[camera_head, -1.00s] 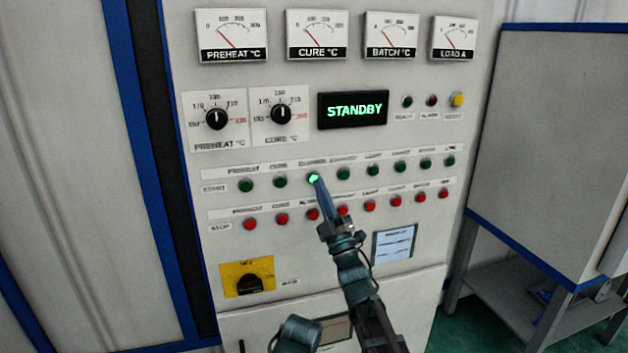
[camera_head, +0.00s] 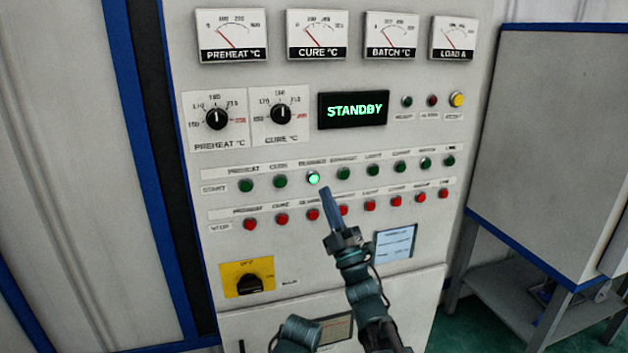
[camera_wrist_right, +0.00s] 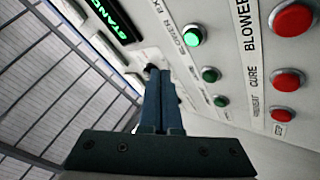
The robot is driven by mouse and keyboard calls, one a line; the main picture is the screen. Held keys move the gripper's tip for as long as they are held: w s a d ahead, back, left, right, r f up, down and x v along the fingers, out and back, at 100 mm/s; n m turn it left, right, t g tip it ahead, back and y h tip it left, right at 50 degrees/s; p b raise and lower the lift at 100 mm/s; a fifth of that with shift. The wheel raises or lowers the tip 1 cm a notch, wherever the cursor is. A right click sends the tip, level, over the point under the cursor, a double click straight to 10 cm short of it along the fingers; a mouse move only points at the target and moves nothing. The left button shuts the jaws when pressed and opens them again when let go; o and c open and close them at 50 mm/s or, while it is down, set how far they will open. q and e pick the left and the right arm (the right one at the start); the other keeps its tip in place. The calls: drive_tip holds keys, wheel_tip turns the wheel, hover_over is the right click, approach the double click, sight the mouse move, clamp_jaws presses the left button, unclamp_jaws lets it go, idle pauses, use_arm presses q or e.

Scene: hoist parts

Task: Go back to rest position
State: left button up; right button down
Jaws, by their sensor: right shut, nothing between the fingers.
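My right gripper (camera_head: 328,194) is shut and empty in front of the control panel (camera_head: 330,270). In the head view its tip shows below and right of a lit green start button (camera_head: 313,178), in the third place of the start row. The tip no longer covers that button. In the right wrist view the closed blue fingers (camera_wrist_right: 160,80) point away from the camera, beside the panel face, and a lit green button (camera_wrist_right: 193,35) shows to their right. The left gripper does not show.
The display (camera_head: 353,110) reads STANDBY. Red stop buttons (camera_head: 282,219) run below the green row. Two dials (camera_head: 216,118) and several gauges (camera_head: 232,35) are above. A yellow-backed switch (camera_head: 248,279) is at lower left. A grey cabinet (camera_head: 550,140) stands at right.

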idle(0.3)
drive_tip(key=w+f+m+g+h, duration=0.45)
drive_tip(key=f+m+h, duration=0.4)
drive_tip(key=f, duration=0.35)
drive_tip(key=s+d+f+m+g+h+p, duration=0.1)
drive_tip(key=s+f+g, duration=0.15)
drive_tip(key=f, duration=0.35)
drive_tip(key=s+d+f+m+g+h, duration=0.1)
drive_tip(key=s+f+g+h, duration=0.1)
drive_tip(key=f+g, duration=0.3)
drive_tip(key=s+d+f+m+g+h, duration=0.1)
drive_tip(key=s+f+g, duration=0.3)
drive_tip(key=s, duration=0.4)
drive_tip(key=s+d+f+m+g+h, duration=0.1)
drive_tip(key=s+f+g, duration=0.2)
drive_tip(key=s, duration=0.5)
drive_tip(key=s+f+m+g+h+p, duration=0.1)
drive_tip(key=s+f+g, duration=0.3)
drive_tip(key=s, duration=0.5)
drive_tip(key=shift+d+f+m+g, duration=0.3)
drive_tip(key=shift+d+f+m, duration=0.15)
drive_tip(key=shift+f, duration=0.15)
